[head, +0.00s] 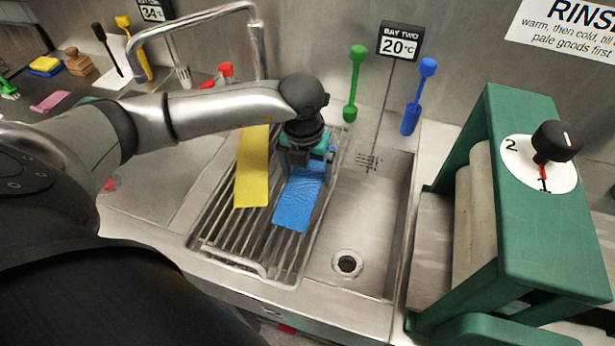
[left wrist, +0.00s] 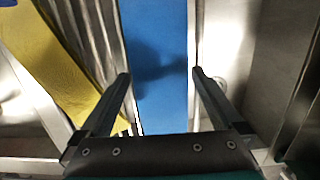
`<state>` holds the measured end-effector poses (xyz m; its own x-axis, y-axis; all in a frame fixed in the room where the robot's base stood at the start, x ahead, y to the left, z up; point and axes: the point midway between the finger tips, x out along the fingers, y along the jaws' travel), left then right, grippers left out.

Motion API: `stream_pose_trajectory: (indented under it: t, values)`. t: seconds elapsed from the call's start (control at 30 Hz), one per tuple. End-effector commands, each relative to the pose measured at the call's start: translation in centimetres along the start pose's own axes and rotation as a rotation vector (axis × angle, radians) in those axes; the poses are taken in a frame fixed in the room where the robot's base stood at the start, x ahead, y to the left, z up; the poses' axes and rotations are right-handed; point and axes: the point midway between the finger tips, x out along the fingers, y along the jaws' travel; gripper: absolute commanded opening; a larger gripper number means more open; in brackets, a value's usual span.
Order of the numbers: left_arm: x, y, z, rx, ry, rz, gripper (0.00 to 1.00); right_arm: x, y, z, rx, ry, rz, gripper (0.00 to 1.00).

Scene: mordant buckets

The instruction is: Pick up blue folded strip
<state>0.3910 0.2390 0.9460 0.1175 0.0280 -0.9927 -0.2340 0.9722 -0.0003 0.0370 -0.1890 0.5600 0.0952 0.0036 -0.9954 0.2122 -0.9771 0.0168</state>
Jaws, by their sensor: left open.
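The blue folded strip (head: 300,200) lies on the ribbed metal rack (head: 215,238), to the right of a yellow strip (head: 251,175). In the left wrist view the blue strip (left wrist: 158,70) runs between the two fingers of my left gripper (left wrist: 161,75), one finger on each side. My left gripper (head: 304,160) is over the far end of the blue strip in the head view and partly hides it. It is open. I cannot tell how high the fingertips are above the strip. My right gripper is not in view.
A sink basin with a drain (head: 347,263) is right of the rack. A green roller frame (head: 535,190) with a black knob stands further right. A metal faucet (head: 255,40) arches behind my left arm. Green (head: 354,85) and blue (head: 418,98) long-handled tools stand at the back wall.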

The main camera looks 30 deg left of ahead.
Motion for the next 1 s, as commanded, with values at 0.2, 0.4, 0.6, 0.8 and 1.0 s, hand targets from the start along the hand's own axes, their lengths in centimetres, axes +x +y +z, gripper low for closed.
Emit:
stream_pose_trajectory:
  t: [0.2,0.4,0.6,0.8,1.0]
  values:
    - [-0.05,-0.02,-0.01,0.0,0.0,0.0,0.84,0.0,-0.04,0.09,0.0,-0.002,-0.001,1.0]
    - [-0.07,-0.01,0.0,0.0,0.0,0.0,0.62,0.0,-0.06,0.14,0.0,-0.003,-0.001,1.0]
    - [-0.09,-0.02,0.01,0.0,0.0,0.0,0.39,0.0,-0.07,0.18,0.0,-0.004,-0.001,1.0]
    - [-0.12,-0.02,0.04,0.0,-0.001,-0.001,0.26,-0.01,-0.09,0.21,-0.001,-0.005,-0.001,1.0]
    - [-0.29,-0.02,0.08,0.0,-0.001,-0.001,0.26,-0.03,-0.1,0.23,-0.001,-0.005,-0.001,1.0]
